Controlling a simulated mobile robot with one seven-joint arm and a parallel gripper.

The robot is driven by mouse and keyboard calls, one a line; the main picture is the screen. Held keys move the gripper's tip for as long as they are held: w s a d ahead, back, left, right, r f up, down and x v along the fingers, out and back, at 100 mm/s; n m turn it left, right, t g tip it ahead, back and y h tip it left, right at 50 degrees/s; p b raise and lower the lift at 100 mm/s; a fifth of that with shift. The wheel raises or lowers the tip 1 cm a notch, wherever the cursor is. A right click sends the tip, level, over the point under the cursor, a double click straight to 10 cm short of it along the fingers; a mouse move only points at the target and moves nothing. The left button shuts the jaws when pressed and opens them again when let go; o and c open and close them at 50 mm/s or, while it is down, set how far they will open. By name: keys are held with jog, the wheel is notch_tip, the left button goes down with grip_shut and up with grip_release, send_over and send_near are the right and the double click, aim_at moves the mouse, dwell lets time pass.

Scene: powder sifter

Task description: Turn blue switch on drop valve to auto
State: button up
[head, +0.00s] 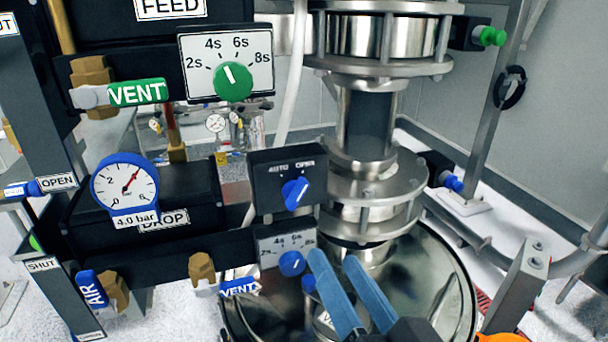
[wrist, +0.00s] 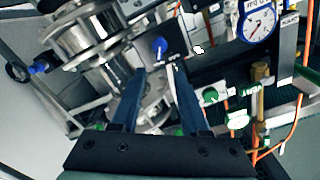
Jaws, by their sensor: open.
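In the wrist view, which looks upside down, a blue knob (wrist: 159,46) that seems to be this switch lies just beyond and between the fingertips of my gripper (wrist: 160,68).
A timer dial with a blue knob (head: 291,263) sits right below the switch, close to my left finger. The steel valve column (head: 368,125) stands to the right. A pressure gauge (head: 126,186) and the DROP block (head: 190,190) are at left. A feed dial (head: 233,80) is above.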

aim_at(299, 198)
jog(key=p+x, duration=0.2)
jog(key=x, duration=1)
jog(key=shift+p, duration=0.3)
jog(key=shift+w+a+f, duration=0.1)
jog(key=shift+w, duration=0.4)
grip_shut()
